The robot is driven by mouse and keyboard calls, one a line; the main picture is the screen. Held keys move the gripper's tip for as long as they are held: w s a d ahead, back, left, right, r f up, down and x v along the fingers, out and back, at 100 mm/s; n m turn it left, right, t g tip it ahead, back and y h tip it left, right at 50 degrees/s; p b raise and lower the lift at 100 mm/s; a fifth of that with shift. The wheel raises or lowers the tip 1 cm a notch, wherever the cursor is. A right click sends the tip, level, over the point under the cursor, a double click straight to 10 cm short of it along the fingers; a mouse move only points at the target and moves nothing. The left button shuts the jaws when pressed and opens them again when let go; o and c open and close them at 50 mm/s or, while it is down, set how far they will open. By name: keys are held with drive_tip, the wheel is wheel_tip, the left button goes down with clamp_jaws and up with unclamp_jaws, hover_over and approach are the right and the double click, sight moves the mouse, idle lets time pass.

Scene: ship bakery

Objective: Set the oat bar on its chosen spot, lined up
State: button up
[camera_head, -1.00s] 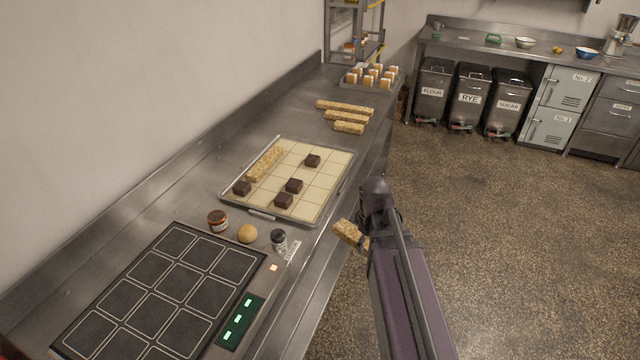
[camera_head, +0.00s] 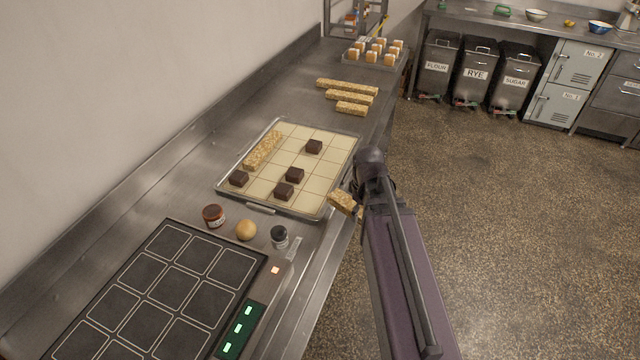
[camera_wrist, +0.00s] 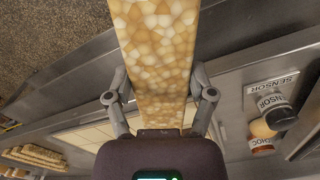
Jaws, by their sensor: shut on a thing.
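My gripper (camera_wrist: 160,97) is shut on an oat bar (camera_wrist: 155,45), with a finger on each side of it in the wrist view. In the head view the held oat bar (camera_head: 343,202) sticks out left of my gripper, by the right edge of the gridded tray (camera_head: 333,178); my arm hides part of it. The tray has a cream grid. One oat bar (camera_head: 263,150) lies along its left side, and several dark brown cubes (camera_head: 295,174) sit on other cells. Whether the held bar is over the tray edge or beside it is hard to tell.
Three more oat bars (camera_head: 347,88) lie behind the tray, before a rack of small cakes (camera_head: 374,53). In front stand a red-brown jar (camera_head: 213,215), a round tan ball (camera_head: 246,230), a dark-capped jar (camera_head: 279,237) and a dark panel with square outlines (camera_head: 160,290). Open floor lies right.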

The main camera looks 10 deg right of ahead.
drive_tip(key=shift+w+d, duration=0.1)
drive_tip(key=shift+d, duration=0.1)
drive_tip(key=shift+w+d+r+m, duration=0.15)
drive_tip(key=shift+w+m, duration=0.4)
drive_tip(key=shift+m, duration=0.45)
drive_tip(key=w+d+m, duration=0.1)
drive_tip(key=w+m, duration=0.5)
drive_tip(key=m, duration=0.5)
drive_tip(key=shift+w+d+r+m+p, duration=0.2)
drive_tip(key=shift+w+d+m+p, duration=0.1)
drive_tip(key=shift+w+p, duration=0.1)
drive_tip(key=shift+a, duration=0.1)
drive_tip(key=w+a, duration=0.3)
drive_tip(key=w+a+f+b, duration=0.1)
drive_tip(key=w+a, duration=0.2)
drive_tip(key=w, duration=0.1)
drive_tip(key=w+a, duration=0.3)
drive_tip(key=w, duration=0.1)
drive_tip(key=shift+a+f, duration=0.15)
drive_tip(key=shift+a, duration=0.15)
